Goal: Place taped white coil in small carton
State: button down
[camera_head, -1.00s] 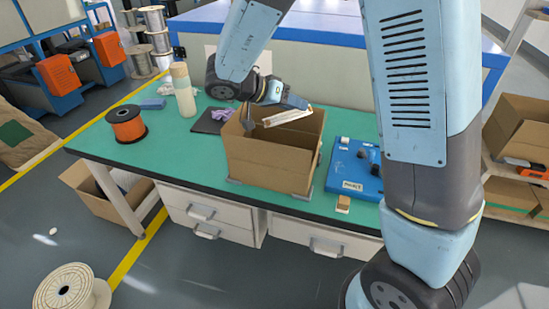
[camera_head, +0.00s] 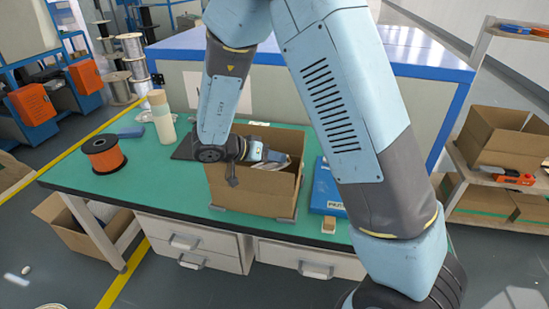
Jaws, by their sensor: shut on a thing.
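A small open carton (camera_head: 253,191) stands on the green table. My gripper (camera_head: 272,161) is at the carton's opening, toward its right inner side, with the arm reaching in from above. It is shut on the white coil (camera_head: 270,166), a pale strip at the fingers. The coil is small and partly hidden by the gripper and the carton's walls. I cannot tell whether it touches the carton's inside.
An orange spool (camera_head: 104,154) and a pale bottle (camera_head: 162,117) stand on the table's left. A blue case (camera_head: 327,188) lies right of the carton, with a small tan block (camera_head: 328,224) near the front edge. Shelving with cartons (camera_head: 503,142) stands at right.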

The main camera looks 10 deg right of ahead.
jog(key=shift+f, duration=0.6)
jog(key=c, duration=0.8)
grip_release()
